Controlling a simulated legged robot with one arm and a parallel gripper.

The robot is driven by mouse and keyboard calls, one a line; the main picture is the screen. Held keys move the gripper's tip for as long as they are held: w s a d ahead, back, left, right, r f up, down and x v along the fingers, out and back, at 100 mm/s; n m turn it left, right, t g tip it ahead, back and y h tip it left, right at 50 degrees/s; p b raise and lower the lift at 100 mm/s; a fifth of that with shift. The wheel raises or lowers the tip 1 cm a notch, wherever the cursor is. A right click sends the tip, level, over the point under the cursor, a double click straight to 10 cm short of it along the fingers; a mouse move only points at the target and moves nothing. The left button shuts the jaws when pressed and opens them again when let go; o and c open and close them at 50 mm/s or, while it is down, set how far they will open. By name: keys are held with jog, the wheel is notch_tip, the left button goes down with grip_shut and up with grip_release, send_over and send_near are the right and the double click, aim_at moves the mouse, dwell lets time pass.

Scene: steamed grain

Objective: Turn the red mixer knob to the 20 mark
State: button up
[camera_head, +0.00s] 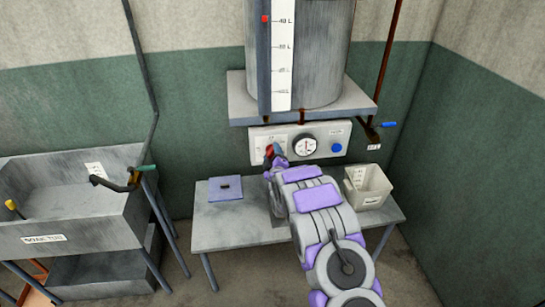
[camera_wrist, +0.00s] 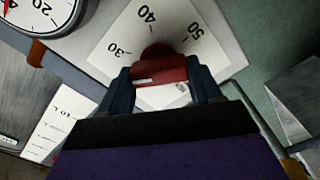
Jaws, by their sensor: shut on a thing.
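The red mixer knob (camera_wrist: 158,66) sits on a white dial plate with the marks 30, 40 and 50 showing around it in the wrist view. The 20 mark of this dial is not visible there. My gripper (camera_wrist: 161,84) has its two dark fingers on either side of the knob and is shut on it. In the head view the red knob (camera_head: 268,151) shows at the left of the wall panel (camera_head: 321,133), with my gripper (camera_head: 276,155) at it. The knob's pointer and exact setting cannot be made out.
A round gauge (camera_head: 305,145) and a blue button (camera_head: 337,148) are to the knob's right. A tank (camera_head: 325,50) stands on a shelf (camera_head: 240,105) above. A soak tub (camera_head: 100,225) stands left.

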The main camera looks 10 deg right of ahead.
jog(key=n+b, duration=0.2)
jog(key=n, duration=0.1)
jog(key=shift+a+f+n, duration=0.1)
jog(key=shift+n, duration=0.2)
jog(key=shift+n+b, duration=1.05)
jog(key=shift+n, duration=0.45)
jog(key=o, duration=0.8)
jog(key=shift+o, duration=1.3)
jog(key=shift+w+a+f, duration=0.1)
jog(key=shift+w+f, duration=0.1)
jog(key=shift+w, duration=0.05)
jog(key=shift+s+r, duration=0.15)
jog(key=shift+s, duration=0.1)
jog(key=s+p, duration=0.2)
jog(key=s, duration=1.5)
